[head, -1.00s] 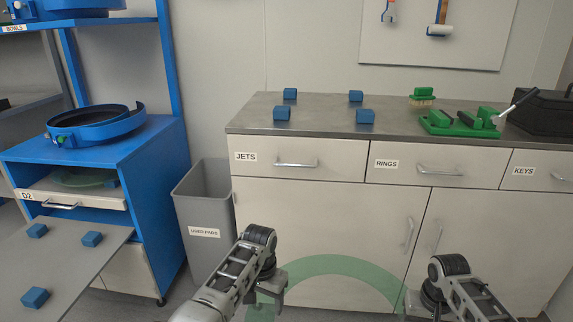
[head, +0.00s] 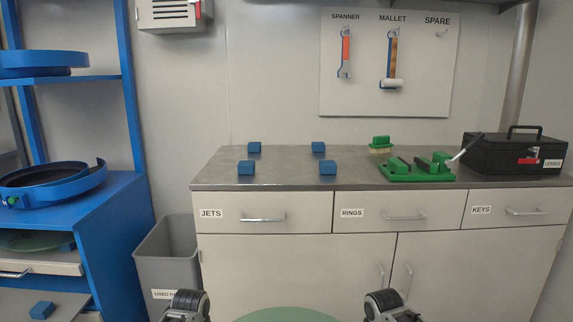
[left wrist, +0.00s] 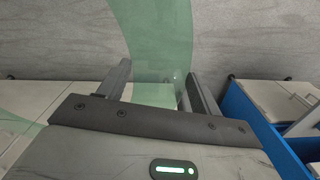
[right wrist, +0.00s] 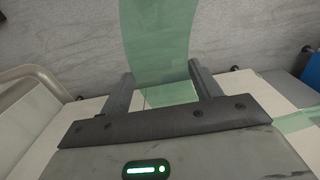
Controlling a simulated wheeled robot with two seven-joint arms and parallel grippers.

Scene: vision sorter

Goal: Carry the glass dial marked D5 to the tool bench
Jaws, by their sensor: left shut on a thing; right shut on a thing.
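A green see-through glass dial (head: 287,314) shows only its upper edge at the bottom of the head view. Its mark is not visible. My left gripper (left wrist: 158,85) is shut on the dial's band (left wrist: 158,40) in the left wrist view. My right gripper (right wrist: 163,84) is shut on another part of the band (right wrist: 158,40) in the right wrist view. In the head view my arms come in at the bottom, either side of the dial; the fingers are out of sight there. The tool bench (head: 285,166), grey-topped with labelled drawers, stands ahead beyond the dial.
Several blue blocks (head: 328,167) stand on the bench's left half, with bare top between them. A grey bin (head: 170,255) and blue shelving (head: 100,215) stand left.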

